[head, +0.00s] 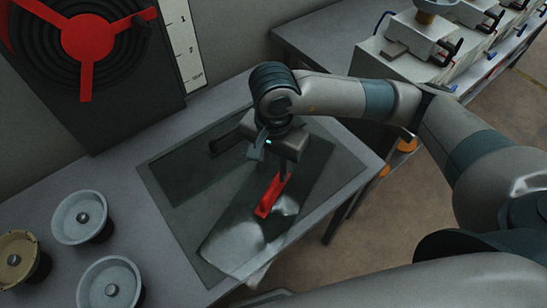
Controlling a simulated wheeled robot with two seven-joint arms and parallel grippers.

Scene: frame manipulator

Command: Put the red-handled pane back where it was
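A red handle (271,195) stands on a glass-like pane (236,244) that lies over the dark panel on the table. The pane is see-through, with bright reflections near its lower end. My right gripper (272,163) points down at the upper end of the red handle. One finger shows to the left, apart from the handle. The other side is hidden, so I cannot tell whether the fingers hold the handle. A dark handle-like bar (226,143) lies just left of the gripper. My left gripper is out of view.
Several round metal pieces (84,217) stand on the table at left. A black board with red spokes (89,38) and a marked scale (184,45) stands behind. Pale boxes with black handles (417,44) line the bench at upper right. The table's right edge is close to the panel.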

